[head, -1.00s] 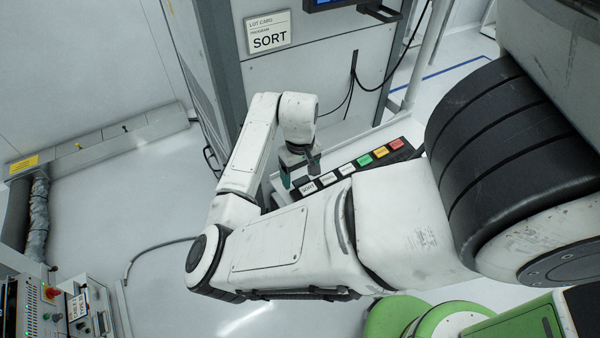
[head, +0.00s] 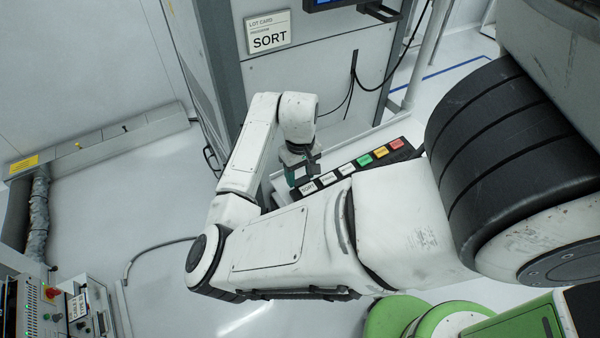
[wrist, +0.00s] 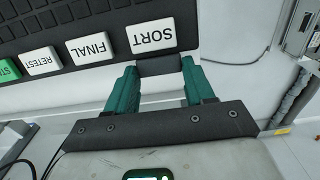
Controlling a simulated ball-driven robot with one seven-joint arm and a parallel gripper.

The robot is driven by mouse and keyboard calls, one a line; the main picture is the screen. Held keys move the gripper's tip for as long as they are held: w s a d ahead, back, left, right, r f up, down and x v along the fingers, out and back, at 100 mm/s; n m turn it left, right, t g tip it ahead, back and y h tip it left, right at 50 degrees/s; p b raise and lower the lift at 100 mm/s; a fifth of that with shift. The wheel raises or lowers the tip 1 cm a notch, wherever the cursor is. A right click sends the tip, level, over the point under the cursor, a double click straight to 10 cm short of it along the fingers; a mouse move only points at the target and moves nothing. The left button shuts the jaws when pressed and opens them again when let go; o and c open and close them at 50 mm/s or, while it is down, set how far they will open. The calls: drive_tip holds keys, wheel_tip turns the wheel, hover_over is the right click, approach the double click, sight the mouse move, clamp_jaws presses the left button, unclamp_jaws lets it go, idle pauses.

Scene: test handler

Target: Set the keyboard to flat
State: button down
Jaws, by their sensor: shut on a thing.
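The keyboard (head: 383,163) is a black panel with a row of white, green, orange and red keys. It lies on a light ledge below the cabinet. My arm hides part of its near side. In the wrist view the keyboard (wrist: 75,22) shows upside down, with keys reading SORT, FINAL and RETEST. My gripper (wrist: 160,72) has teal fingers on both sides of a dark tab at the keyboard's edge, beside the SORT key, and is shut on it. In the head view my gripper (head: 304,176) is at the keyboard's left end. I cannot tell the keyboard's exact tilt.
The cabinet (head: 330,85) with a SORT lot card (head: 268,32) rises behind the ledge. A black cable (head: 353,75) hangs on its front. A control box (head: 75,305) stands at lower left. The floor (head: 120,195) at left is mostly open, with a hose across it.

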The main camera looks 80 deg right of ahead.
sight(298, 179)
drive_tip(key=shift+w+d+f, duration=0.2)
drive_tip(key=shift+f, duration=0.6)
drive_tip(key=shift+w+d+f, duration=0.15)
drive_tip(key=shift+w+f, duration=0.05)
drive_tip(key=shift+f, duration=0.55)
drive_tip(key=shift+c, duration=2)
unclamp_jaws()
drive_tip(key=shift+d, duration=0.1)
wheel_tip(298, 179, up, 11)
drive_tip(key=shift+f, duration=0.15)
